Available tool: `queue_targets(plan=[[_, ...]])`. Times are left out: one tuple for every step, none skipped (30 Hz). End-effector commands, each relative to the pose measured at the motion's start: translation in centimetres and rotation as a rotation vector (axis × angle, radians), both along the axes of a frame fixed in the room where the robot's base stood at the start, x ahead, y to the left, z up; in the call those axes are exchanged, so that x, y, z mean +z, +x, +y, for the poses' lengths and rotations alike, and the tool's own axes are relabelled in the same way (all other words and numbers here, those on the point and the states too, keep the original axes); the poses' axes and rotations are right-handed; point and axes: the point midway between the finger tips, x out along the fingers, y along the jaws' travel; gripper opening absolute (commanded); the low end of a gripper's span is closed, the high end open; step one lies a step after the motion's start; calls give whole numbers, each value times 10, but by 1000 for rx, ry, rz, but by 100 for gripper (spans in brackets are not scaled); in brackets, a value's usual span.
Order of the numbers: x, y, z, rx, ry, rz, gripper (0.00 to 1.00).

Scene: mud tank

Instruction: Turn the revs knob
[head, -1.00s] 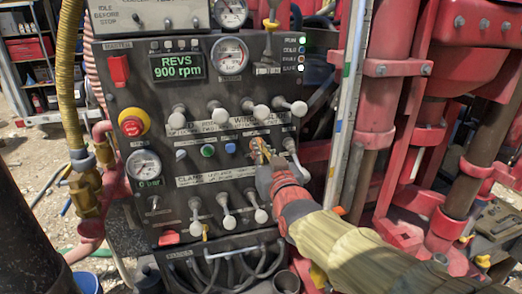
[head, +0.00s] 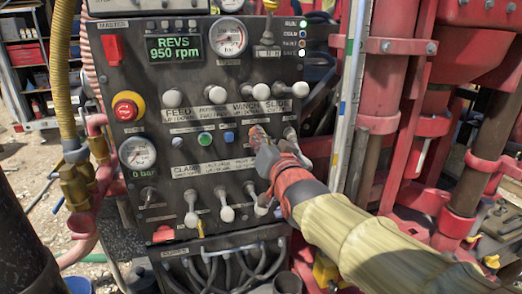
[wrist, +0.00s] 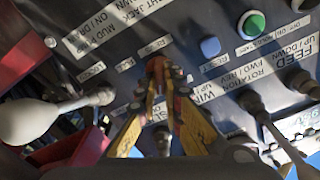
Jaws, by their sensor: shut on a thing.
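The dark control panel (head: 125,75) faces me in the head view. Its green display (head: 174,48) reads "REVS 950 rpm". My gripper (head: 259,134) is at the panel, right of the row of small green and blue buttons, with its fingertips shut on the revs knob. The fingers hide most of the knob in the head view. In the wrist view my gripper (wrist: 157,78) has its yellow fingers converging at the panel face, and the knob is largely hidden between the tips.
White-tipped levers (head: 215,94) stand out above the gripper, and more levers (head: 226,213) below. A red emergency button (head: 127,108) is at left. A white lever knob (wrist: 28,121) is close left in the wrist view. Red pipework (head: 380,100) stands at right.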

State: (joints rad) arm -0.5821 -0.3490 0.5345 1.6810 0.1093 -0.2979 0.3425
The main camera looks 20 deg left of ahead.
Motion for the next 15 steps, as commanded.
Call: queue_targets(plan=[[-5, 0, 0, 0, 31, 18, 0], [-5, 0, 0, 0, 52, 31, 0], [-5, 0, 0, 0, 76, 47, 0], [-5, 0, 0, 0, 93, 57, 0], [-5, 0, 0, 0, 110, 67, 0], [-4, 0, -1, 0, 132, 80, 0], [-4, 0, -1, 0, 146, 89, 0], [-4, 1, -1, 0, 160, 98, 0], [-4, 1, -1, 0, 178, 109, 0], [-4, 1, -1, 0, 190, 117, 0], [-4, 1, -1, 0, 202, 124, 0], [-4, 1, -1, 0, 215, 132, 0], [-4, 1, -1, 0, 224, 139, 0], [-4, 1, -1, 0, 231, 144, 0], [-4, 1, -1, 0, 239, 149, 0]])
